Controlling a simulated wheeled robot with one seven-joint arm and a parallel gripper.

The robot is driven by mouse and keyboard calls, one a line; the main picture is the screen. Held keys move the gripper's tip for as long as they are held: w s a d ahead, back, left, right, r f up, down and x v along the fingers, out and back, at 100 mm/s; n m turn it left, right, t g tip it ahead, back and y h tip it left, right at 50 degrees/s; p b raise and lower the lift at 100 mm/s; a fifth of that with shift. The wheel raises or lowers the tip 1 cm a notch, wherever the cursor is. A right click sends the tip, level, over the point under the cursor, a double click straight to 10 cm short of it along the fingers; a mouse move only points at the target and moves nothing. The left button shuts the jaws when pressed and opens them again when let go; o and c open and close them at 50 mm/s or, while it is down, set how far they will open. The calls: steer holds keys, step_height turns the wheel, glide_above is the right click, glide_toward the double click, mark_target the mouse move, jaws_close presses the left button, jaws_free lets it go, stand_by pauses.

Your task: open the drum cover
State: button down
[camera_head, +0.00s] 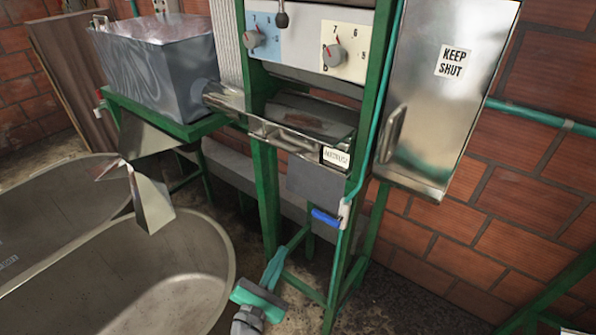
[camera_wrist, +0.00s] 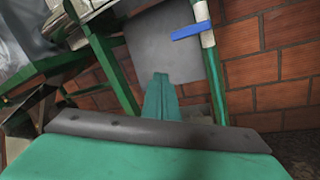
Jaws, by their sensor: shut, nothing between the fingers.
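A shiny metal housing with a curved, recessed front (camera_head: 310,118) sits in the green frame below the dial panel; I cannot tell for certain that it is the drum cover. A silver cabinet door (camera_head: 435,110) marked "KEEP SHUT" hangs to its right, closed, with a handle (camera_head: 391,134) at its left edge. My gripper (camera_head: 274,268) is teal, low in front of the frame, well below the housing and the door and apart from both. In the wrist view, its fingers (camera_wrist: 160,98) are together with nothing between them, pointing toward a grey plate (camera_wrist: 165,45).
A pipe with a blue-handled valve (camera_head: 326,217) runs down the frame's right side, near my gripper. Large metal tubs (camera_head: 120,275) fill the lower left, under a sheet-metal chute (camera_head: 150,195). A metal hopper (camera_head: 165,60) stands behind. Brick wall (camera_head: 520,200) closes the right.

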mark_target(285, 126)
steer(key=w+r+n+h, duration=0.1)
steer(key=w+r+h, duration=0.15)
steer(key=r, duration=0.55)
steer(key=w+r+n+h, duration=0.1)
steer(key=r+h, duration=0.3)
steer(key=r, duration=0.4)
steer(key=w+d+r, duration=0.4)
steer(key=w+r, duration=0.3)
steer(key=shift+d+r+t, duration=0.3)
steer(key=shift+r, duration=0.05)
steer(key=r, duration=0.1)
steer(key=s+r, duration=0.1)
steer(key=a+r, duration=0.1)
steer(key=shift+s, duration=0.2)
